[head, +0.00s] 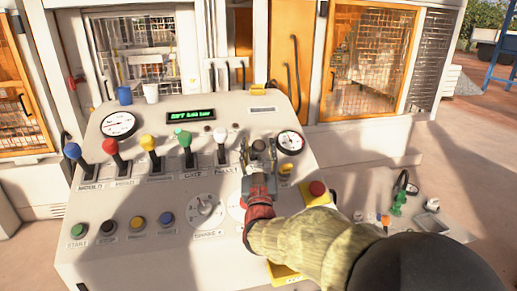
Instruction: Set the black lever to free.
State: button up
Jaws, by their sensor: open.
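A row of levers with coloured knobs crosses the control panel (140,205) in the head view. My gripper (258,150) is open at the right end of this row, beyond the white-knobbed lever (221,146). A dark knob, apparently the black lever (259,145), shows between the fingertips. I cannot tell whether the fingers touch it. My gripper and wrist hide its lower part, its slot and its label, so its setting cannot be read.
Blue (72,151), red (110,146), yellow (148,143) and green (184,139) levers stand to the left. A round gauge (290,142) and a red button (317,188) lie close right of my gripper. Cups (151,92) stand on the panel's top edge.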

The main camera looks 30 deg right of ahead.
jog(key=v, duration=1.2)
dwell(0.3)
jog(key=a+f+n+g+y, duration=0.1)
jog(key=a+y, duration=0.2)
jog(key=w+a+f+n+g+y, duration=0.1)
jog(key=a+y, duration=0.1)
jog(key=y, duration=0.1)
jog(key=a+f+n+g+y, duration=0.1)
jog(key=a+f+y, duration=0.1)
jog(key=a, duration=0.1)
jog(key=shift+w+a+g+y, duration=0.25)
jog(key=shift+a+g+y, duration=0.1)
jog(key=shift+g+y, duration=0.05)
jog(key=s+a+f+g+y, duration=0.1)
jog(key=s+f+g, duration=0.3)
jog(key=s, duration=0.7)
jog(key=s+a+f+n+g+y, duration=0.1)
jog(key=s+f+g, duration=0.3)
jog(key=s, duration=0.8)
jog(key=shift+a+n+g, duration=0.3)
jog(key=shift+a+g, duration=0.45)
jog(key=shift+g, duration=0.35)
jog(key=shift+w, duration=0.1)
